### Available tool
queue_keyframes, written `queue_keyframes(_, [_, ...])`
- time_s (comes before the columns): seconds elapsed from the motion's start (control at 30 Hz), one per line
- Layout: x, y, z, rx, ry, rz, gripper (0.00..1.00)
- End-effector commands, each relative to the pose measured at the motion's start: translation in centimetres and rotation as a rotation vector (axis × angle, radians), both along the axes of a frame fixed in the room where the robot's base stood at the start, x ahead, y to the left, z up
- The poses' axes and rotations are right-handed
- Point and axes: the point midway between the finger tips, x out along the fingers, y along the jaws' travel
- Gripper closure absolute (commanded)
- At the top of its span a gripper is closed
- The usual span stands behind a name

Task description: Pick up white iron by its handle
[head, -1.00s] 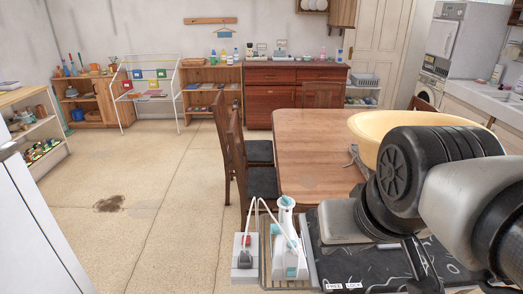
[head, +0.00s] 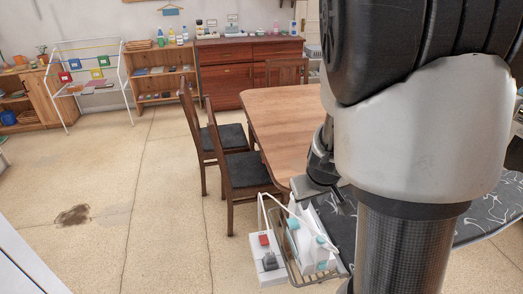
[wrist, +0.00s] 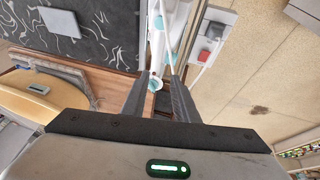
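The white iron (head: 308,243) with teal parts stands on the wire rest at the end of the ironing board, seen at the lower middle of the head view. In the wrist view the iron (wrist: 158,42) is at the top middle, just beyond and between my fingers. My gripper (wrist: 160,78) is open, its two dark fingers spread with a teal end of the iron showing in the gap. In the head view my gripper (head: 322,200) is just above and behind the iron, partly hidden by my arm. Contact with the handle cannot be told.
A white socket box (head: 265,258) with a red switch and a cord is left of the iron. The dark patterned ironing board (head: 490,212) lies to the right. A wooden table (head: 285,130) and chairs stand behind.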

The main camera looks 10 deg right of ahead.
Motion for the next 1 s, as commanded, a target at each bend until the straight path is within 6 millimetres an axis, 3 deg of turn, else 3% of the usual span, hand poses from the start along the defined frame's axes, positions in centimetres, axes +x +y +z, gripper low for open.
queue_keyframes(0.27, [0.9,-1.8,-2.8,-0.042,0.008,-0.006,0.73])
queue_keyframes(0.63, [3.9,-2.9,-10.1,-0.039,0.008,-0.004,0.73])
queue_keyframes(1.0, [5.2,-3.4,-13.1,-0.038,0.007,-0.003,0.73])
